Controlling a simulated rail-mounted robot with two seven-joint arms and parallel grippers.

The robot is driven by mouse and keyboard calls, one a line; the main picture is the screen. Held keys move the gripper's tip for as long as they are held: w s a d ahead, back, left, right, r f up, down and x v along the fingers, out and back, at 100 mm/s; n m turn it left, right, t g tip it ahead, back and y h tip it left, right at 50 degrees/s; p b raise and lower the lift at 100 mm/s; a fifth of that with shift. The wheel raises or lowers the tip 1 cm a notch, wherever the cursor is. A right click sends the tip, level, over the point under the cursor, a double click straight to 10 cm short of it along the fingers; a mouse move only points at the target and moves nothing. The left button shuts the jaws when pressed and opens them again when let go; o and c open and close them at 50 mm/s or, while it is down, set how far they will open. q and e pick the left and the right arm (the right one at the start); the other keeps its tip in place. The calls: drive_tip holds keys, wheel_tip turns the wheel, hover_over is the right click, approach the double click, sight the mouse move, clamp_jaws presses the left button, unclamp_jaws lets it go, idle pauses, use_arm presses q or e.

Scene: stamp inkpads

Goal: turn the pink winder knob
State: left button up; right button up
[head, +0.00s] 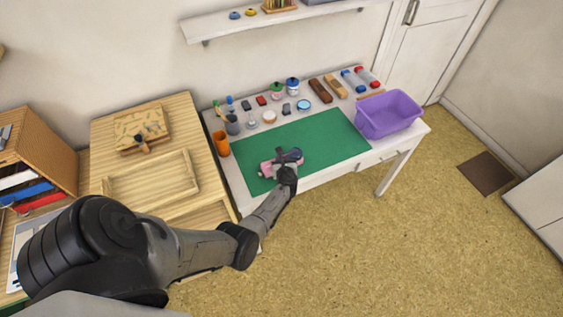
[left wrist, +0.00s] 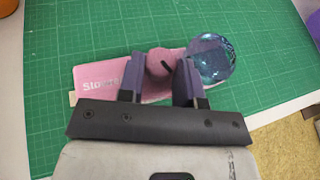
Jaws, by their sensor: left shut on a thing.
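The pink winder knob (left wrist: 160,62) sits between the two fingers of my left gripper (left wrist: 160,80), which is shut on it. The knob is round with a dark slot or mark on it. It is on a pink inkpad plate (left wrist: 95,85) with partly hidden white lettering. A round blue glass-like piece (left wrist: 211,58) sits at the plate's right end. In the head view the pink plate (head: 266,168) lies on the green cutting mat, and my left gripper (head: 288,160) covers much of it. My right gripper is not in view.
The green mat (head: 330,138) has free room around the plate. Several jars, stamps and blocks stand behind it. An orange cup (head: 222,143) stands at the left, a purple bin (head: 388,115) at the right. A wooden cabinet (head: 150,180) adjoins the table.

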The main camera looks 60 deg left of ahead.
use_arm(q)
drive_tip(key=n+g+b, duration=0.2)
drive_tip(key=w+n+g+y+b, duration=0.1)
drive_tip(key=n+g+b, duration=0.1)
drive_tip(key=g, duration=0.1)
drive_tip(key=shift+f+n, duration=0.2)
drive_tip(key=shift+n, duration=0.1)
drive_tip(key=shift+r+n+g+b, duration=0.15)
drive_tip(key=shift+n+g+b, duration=0.5)
drive_tip(key=shift+g, duration=0.25)
drive_tip(key=o, duration=0.9)
drive_tip(key=shift+o, duration=0.2)
